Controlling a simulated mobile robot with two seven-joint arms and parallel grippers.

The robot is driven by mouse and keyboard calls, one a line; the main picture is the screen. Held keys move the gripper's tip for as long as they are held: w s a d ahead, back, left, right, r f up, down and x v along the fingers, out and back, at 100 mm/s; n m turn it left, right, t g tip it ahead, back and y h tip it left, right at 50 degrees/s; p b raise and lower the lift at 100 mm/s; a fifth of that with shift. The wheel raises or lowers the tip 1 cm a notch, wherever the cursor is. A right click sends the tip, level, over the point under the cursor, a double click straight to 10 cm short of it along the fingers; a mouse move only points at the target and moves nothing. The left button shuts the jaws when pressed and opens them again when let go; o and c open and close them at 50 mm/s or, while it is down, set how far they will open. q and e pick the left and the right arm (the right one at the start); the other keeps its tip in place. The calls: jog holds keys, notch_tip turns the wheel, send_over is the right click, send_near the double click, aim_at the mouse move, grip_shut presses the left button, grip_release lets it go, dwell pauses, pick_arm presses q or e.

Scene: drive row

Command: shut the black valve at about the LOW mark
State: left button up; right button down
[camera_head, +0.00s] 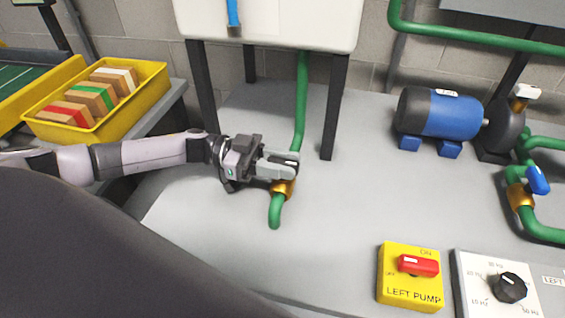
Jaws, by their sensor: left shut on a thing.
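The black valve's brass body (285,187) sits on the green pipe below the white tank (270,42), in the middle of the view. My left gripper (283,163) reaches in from the left and is shut on the valve's black handle, which its fingers mostly hide. The handle's angle cannot be made out. A blue level strip (233,12) shows on the tank's front at the top edge. No LOW mark is readable in this view. My right gripper is not in view.
A blue motor (452,115) with a pump and a blue-handled valve (537,180) stands at right. A yellow LEFT PUMP switch (405,292) with a red knob and a black dial (509,287) are at front right. A yellow bin (140,112) of boxes is at left.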

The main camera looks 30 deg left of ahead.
aim_at(267, 160)
pick_arm(q)
jog(key=o, duration=1)
jog(key=shift+c, duration=0.2)
jog(key=v, duration=0.7)
jog(key=shift+a+b, duration=0.1)
jog(key=shift+b, duration=0.3)
jog(key=shift+r, duration=0.1)
